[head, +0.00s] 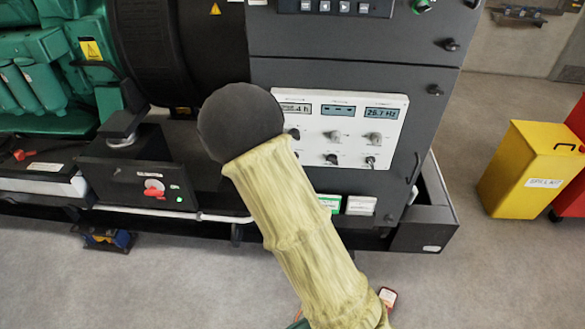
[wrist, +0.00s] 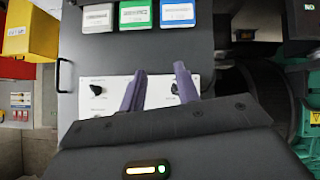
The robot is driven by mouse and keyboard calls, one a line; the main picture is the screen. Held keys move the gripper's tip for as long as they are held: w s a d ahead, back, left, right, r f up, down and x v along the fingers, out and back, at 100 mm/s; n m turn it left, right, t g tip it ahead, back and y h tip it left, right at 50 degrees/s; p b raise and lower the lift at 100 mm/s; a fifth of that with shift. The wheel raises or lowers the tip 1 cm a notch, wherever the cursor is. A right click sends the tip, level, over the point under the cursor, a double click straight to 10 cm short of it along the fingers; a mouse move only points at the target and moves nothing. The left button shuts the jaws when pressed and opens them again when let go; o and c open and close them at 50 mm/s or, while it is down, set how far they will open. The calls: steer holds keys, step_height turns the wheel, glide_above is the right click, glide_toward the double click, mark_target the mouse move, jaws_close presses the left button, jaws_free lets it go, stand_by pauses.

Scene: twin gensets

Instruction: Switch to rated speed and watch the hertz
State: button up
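The white control panel (head: 340,128) is on the front of the dark genset cabinet. Its right display (head: 382,114) reads about 26.7 Hz. Its middle display (head: 338,110) shows dashes, and the left one (head: 296,109) ends in "4 h". Several switches and knobs sit below, including a lower right switch (head: 370,161). My arm hides the panel's lower left corner in the head view, and my gripper cannot be seen there. In the wrist view my gripper (wrist: 159,70) is open, its two fingers apart in front of the panel (wrist: 115,86). A dark knob (wrist: 96,89) shows beside the left finger.
A yellow spill bin (head: 527,172) stands on the floor at right, with a red container (head: 572,190) beside it. A black box with a red rotary switch (head: 154,188) juts out left of the cabinet. The floor in front is mostly clear.

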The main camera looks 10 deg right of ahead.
steer(key=n+t+b, duration=0.1)
steer(key=t, duration=0.1)
steer(key=w+a+n+t+h, duration=0.1)
steer(key=n+t, duration=0.1)
steer(key=t, duration=0.1)
steer(key=w+a+n+t+b, duration=0.1)
steer(key=t, duration=0.2)
steer(key=shift+w+a+r+h+b, duration=0.15)
steer(key=shift+r+h+b, duration=0.15)
steer(key=shift+b, duration=0.05)
steer(key=shift+w, duration=0.15)
steer(key=p+x, duration=0.5)
steer(key=x, duration=1.2)
steer(key=shift+c, duration=0.2)
jaws_close()
